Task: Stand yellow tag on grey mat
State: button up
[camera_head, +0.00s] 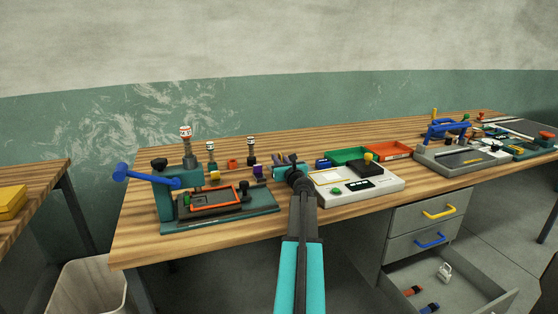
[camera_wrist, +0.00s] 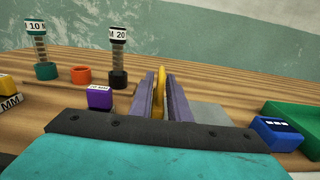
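A narrow yellow piece, taken as the yellow tag (camera_wrist: 160,92), stands upright between the two fingers of my gripper (camera_wrist: 162,78) in the wrist view. The fingers are close together on either side of it and look shut on it. Its lower part is hidden by the wrist. In the head view my gripper (camera_head: 288,164) is over the middle of the bench and the tag cannot be made out. A flat grey patch, taken as the grey mat (camera_wrist: 211,113), lies on the wood just right of the fingers in the wrist view.
A purple block (camera_wrist: 100,98) is left of the fingers and a blue block (camera_wrist: 276,132) right. Stamps (camera_wrist: 118,60) and an orange cup (camera_wrist: 81,75) stand at the back left. A green tray (camera_head: 347,155), a white device (camera_head: 385,187) and a teal press (camera_head: 190,222) flank my arm.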

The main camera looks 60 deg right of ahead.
jog(key=shift+o, duration=1.4)
jog(key=shift+r, duration=0.15)
jog(key=shift+v, duration=6)
